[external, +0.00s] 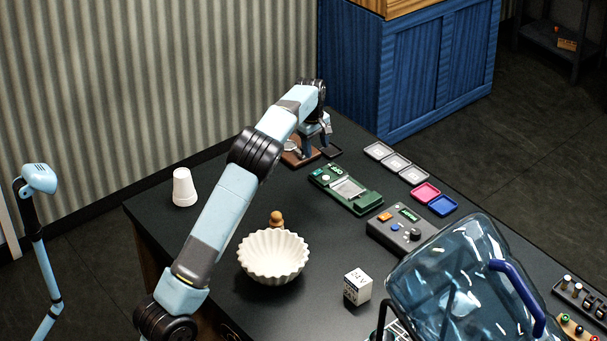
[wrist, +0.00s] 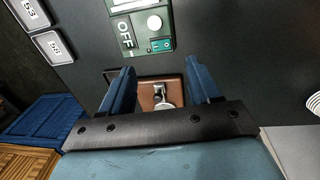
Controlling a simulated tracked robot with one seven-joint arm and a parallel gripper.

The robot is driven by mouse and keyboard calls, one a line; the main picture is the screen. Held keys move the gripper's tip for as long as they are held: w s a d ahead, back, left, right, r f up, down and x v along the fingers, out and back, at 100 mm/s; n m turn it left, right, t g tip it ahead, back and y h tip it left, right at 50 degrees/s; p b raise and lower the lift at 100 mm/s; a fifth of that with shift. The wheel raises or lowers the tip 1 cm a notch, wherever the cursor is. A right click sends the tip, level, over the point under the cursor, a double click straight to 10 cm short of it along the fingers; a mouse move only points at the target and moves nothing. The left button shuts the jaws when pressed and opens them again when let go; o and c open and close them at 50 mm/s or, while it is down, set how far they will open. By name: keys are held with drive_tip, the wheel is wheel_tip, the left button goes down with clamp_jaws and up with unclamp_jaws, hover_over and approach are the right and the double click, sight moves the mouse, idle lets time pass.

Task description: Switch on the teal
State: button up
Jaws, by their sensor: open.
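A green device (external: 345,189) lies on the dark table in the external view. Its end shows in the wrist view (wrist: 126,24), with the letters OFF, a round pale knob and a small teal switch (wrist: 160,45). The switch's position is too small to tell. My gripper (wrist: 162,78) is open, its two blue fingers spread and nothing between the tips. In the external view my gripper (external: 316,138) is over the table's far end, above a brown board (external: 293,159). The board shows between the fingers in the wrist view, bearing a metal part, with the switch just beyond the fingertips.
Several grey trays (external: 381,151), a pink tray (external: 425,193) and a blue tray (external: 442,205) lie right of the device.

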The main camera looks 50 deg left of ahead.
sight(319, 173)
drive_tip(key=f, duration=0.6)
drive_tip(key=w+f, duration=0.1)
drive_tip(key=f, duration=0.2)
drive_tip(key=shift+w+f, duration=0.1)
drive_tip(key=shift+f, duration=0.15)
